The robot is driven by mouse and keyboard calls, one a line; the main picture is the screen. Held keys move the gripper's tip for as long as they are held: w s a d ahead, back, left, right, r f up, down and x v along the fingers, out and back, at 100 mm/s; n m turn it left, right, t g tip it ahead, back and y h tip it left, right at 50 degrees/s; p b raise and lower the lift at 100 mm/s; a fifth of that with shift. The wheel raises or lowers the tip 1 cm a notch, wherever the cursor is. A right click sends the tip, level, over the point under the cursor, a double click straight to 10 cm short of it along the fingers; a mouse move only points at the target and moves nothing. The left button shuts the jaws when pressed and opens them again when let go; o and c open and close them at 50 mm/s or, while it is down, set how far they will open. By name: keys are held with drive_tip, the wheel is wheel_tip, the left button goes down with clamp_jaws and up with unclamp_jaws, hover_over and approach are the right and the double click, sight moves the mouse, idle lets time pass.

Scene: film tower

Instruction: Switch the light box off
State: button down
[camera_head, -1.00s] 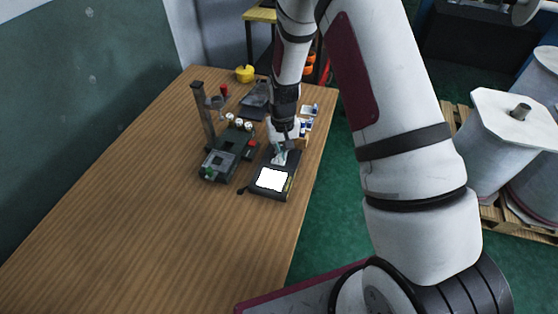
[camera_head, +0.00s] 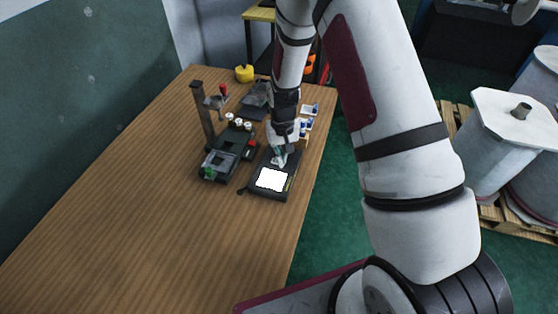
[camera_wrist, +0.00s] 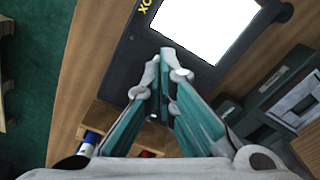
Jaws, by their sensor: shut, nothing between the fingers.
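The light box (camera_head: 270,181) is a dark flat box on the wooden table, with a bright white lit panel. In the wrist view its dark body (camera_wrist: 128,62) and glowing panel (camera_wrist: 205,25) fill the top middle. My gripper (camera_head: 278,163) is over the far end of the box in the head view. In the wrist view my gripper's closed teal fingers (camera_wrist: 165,58) point at the dark border below the panel. I cannot tell whether the fingertips touch it. No switch is clearly visible; the fingers may cover it.
A dark device with a post (camera_head: 203,115) stands left of the light box. A wooden rack with small containers (camera_head: 304,125) is behind it, near the table's right edge. A yellow object (camera_head: 244,73) sits at the back. The front of the table (camera_head: 150,225) is clear.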

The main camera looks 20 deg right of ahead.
drive_tip(key=shift+r+p, duration=1.15)
drive_tip(key=shift+r, duration=2.3)
drive_tip(key=shift+r, duration=0.1)
drive_tip(key=s+r+t, duration=0.1)
drive_tip(key=s+r, duration=0.3)
drive_tip(key=r, duration=0.8)
drive_tip(key=s+r+t, duration=0.1)
drive_tip(key=s+r, duration=0.3)
drive_tip(key=r, duration=0.7)
drive_tip(key=s+r+t, duration=0.1)
drive_tip(key=s+r, duration=0.2)
drive_tip(key=s, duration=0.3)
drive_tip(key=s+r+t, duration=0.1)
drive_tip(key=s+r, duration=0.3)
drive_tip(key=s, duration=0.3)
drive_tip(key=s+r+n+t, duration=0.1)
drive_tip(key=s+r, duration=0.2)
drive_tip(key=s, duration=0.3)
drive_tip(key=shift+s+r, duration=0.4)
